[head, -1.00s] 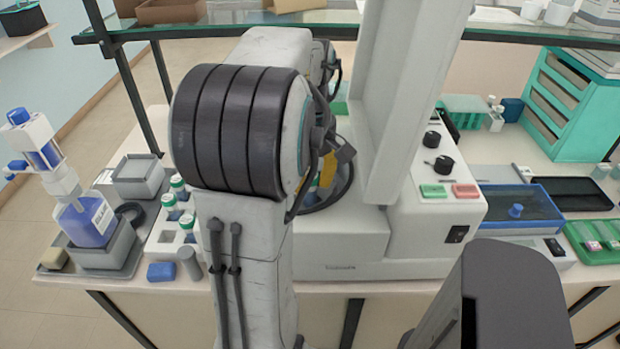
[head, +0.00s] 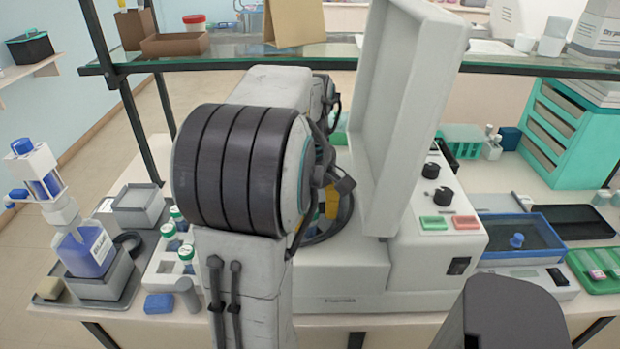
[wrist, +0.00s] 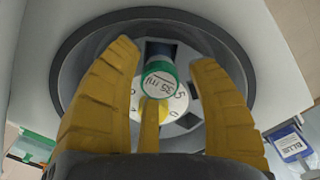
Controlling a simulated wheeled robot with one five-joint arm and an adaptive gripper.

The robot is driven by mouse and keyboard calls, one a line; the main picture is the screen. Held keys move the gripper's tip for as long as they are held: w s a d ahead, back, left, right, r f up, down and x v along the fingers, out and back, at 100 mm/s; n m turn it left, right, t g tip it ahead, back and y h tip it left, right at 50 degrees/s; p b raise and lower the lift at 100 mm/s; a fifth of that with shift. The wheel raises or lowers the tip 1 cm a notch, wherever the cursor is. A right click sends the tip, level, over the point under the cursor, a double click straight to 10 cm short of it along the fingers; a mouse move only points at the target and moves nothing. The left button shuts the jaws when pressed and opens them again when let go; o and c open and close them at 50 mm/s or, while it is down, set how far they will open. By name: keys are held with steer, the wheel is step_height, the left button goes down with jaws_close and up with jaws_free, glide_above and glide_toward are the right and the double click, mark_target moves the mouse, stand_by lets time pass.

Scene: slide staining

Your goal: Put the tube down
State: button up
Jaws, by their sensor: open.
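In the wrist view, a tube with a white cap marked "35 ml" and a green ring (wrist: 160,77) is over the numbered rotor (wrist: 183,121) inside the round dark bowl of the centrifuge. My gripper (wrist: 163,57) is open, with yellow fingers on either side of the tube and gaps between them and the cap. The tube's lower body is hidden, so I cannot tell how deep it sits in a rotor hole. In the head view, the centrifuge (head: 345,277) has its lid (head: 385,130) raised. My arm hides most of my gripper and the tube there.
A tube rack (head: 161,266) with several green-ringed tubes stands to the left, near a blue-liquid bottle (head: 85,250). A blue tray (head: 520,235) and a green slide tray (head: 598,270) lie to the right. A glass shelf (head: 480,55) spans the back; the raised lid stands close beside my arm.

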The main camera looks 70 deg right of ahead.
step_height(320, 180, up, 12)
steer(key=p, duration=0.1)
steer(key=shift+p, duration=0.4)
steer(key=w+a+f+n+t+h, duration=0.15)
steer(key=w+a+f, duration=0.25)
steer(key=w+a, duration=1.1)
steer(key=s+a+f+t, duration=0.1)
steer(key=a+f, duration=0.3)
steer(key=a, duration=0.4)
steer(key=s+a+f+n+t+y, duration=0.1)
steer(key=a+f, duration=0.2)
steer(key=a, duration=0.6)
steer(key=shift+a+f, duration=0.3)
steer(key=shift+f, duration=0.05)
steer(key=shift+s+d+n+t+y, duration=0.1)
steer(key=shift+n+t+y, duration=0.15)
